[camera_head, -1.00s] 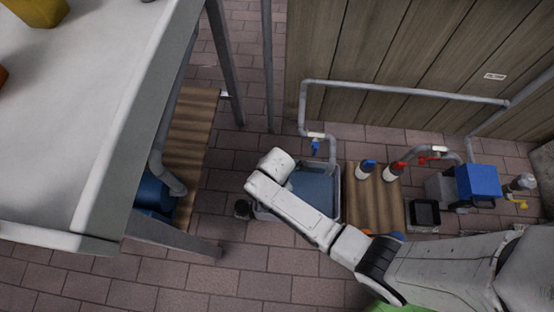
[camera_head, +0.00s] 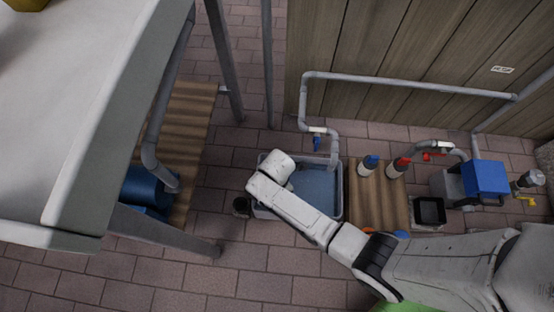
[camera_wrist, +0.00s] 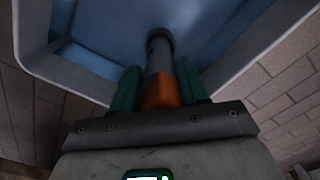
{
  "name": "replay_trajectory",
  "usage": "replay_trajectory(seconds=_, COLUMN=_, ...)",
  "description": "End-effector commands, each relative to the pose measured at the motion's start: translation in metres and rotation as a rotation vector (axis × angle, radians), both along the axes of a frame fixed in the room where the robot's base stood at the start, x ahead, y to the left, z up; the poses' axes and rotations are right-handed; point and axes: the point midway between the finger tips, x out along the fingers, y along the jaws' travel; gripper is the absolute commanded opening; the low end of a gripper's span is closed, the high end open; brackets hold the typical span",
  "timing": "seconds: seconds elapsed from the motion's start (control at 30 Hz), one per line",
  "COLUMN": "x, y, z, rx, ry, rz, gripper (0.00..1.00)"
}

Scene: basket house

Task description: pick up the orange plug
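In the wrist view, the orange plug (camera_wrist: 162,92) sits between the two green fingers of my gripper (camera_wrist: 160,85), which look pressed against its sides. A grey cylinder (camera_wrist: 159,52) with a dark round end extends from the orange part toward the blue-grey tub (camera_wrist: 85,62). I cannot tell whether it touches the tub. In the head view, my white wrist is over the left end of the tub (camera_head: 339,205), and the fingers and plug are hidden beneath it.
Right of the tub, a wooden board (camera_head: 366,202) holds a blue-capped bottle (camera_head: 368,166) and a red-capped one (camera_head: 398,168). A grey pipe (camera_head: 410,87) runs along the wooden wall. A blue-topped pump (camera_head: 486,178) stands right. A white table (camera_head: 75,120) blocks the left.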

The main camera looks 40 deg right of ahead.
Motion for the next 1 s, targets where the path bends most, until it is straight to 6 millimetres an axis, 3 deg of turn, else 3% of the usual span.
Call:
replay_trajectory(seconds=0.4, x=0.000, y=0.000, z=0.000, rx=0.000, ry=0.000, rz=0.000, gripper=0.00)
replay_trajectory(seconds=0.73, x=0.000, y=0.000, z=0.005, rx=0.000, ry=-0.001, rz=0.000, gripper=0.00)
replay_trajectory(seconds=1.0, x=0.000, y=0.000, z=0.052, rx=0.000, ry=-0.002, rz=0.001, gripper=0.00)
